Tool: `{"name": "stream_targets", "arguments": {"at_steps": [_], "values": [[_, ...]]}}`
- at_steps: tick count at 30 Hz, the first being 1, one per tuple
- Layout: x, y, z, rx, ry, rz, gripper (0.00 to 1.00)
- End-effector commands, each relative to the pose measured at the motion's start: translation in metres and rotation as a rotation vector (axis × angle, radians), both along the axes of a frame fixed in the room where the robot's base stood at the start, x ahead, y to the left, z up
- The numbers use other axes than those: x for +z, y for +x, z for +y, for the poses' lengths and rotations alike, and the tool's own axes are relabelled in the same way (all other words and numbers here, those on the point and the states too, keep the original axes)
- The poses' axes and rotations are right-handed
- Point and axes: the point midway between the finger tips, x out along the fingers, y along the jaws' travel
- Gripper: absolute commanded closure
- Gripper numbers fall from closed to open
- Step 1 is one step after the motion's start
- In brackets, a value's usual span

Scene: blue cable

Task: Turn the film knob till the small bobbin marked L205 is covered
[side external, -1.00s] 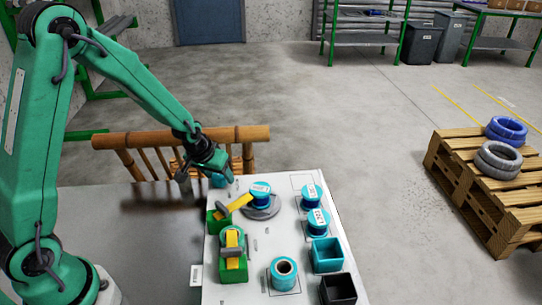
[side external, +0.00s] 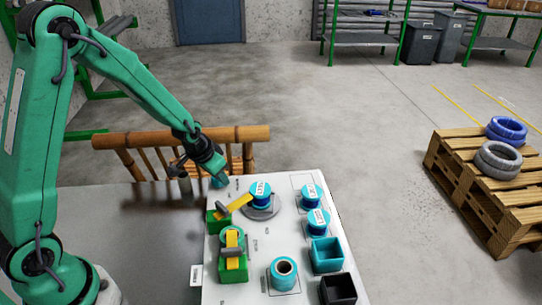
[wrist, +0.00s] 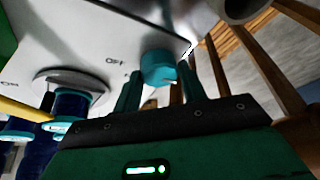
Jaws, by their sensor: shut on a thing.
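My gripper (side external: 214,172) points down at the far left corner of the white board (side external: 283,245). In the wrist view its fingers (wrist: 163,85) are closed on the teal film knob (wrist: 157,66), near a printed "OFF". The knob shows only partly under the gripper in the side view (side external: 218,182). A blue bobbin (side external: 260,199) with teal ends and a white label stands on a grey disc (side external: 262,212), with yellow film beside it. Two more labelled blue bobbins stand on the right, one at the back (side external: 310,198) and one nearer (side external: 318,228). The labels are too small to read surely.
Two green blocks, one further back (side external: 217,222) and one nearer (side external: 232,271), carry yellow strips. A teal spool (side external: 284,275), a teal open box (side external: 327,257) and a black open box (side external: 338,290) stand at the front. A bamboo rail (side external: 180,137) is behind my gripper.

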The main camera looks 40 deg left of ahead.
Motion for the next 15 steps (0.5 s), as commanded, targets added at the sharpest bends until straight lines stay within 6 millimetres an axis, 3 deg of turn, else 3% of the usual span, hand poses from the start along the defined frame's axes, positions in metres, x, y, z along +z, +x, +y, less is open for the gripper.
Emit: {"name": "stream_targets", "arguments": {"at_steps": [12,13,15], "values": [[0.0005,0.0011,0.0022,-0.034,0.016,0.000,0.81],[0.0005,0.0011,0.0024,-0.033,0.015,0.000,0.54],[0.0005,0.0009,0.0025,-0.033,0.015,0.001,0.41]]}}
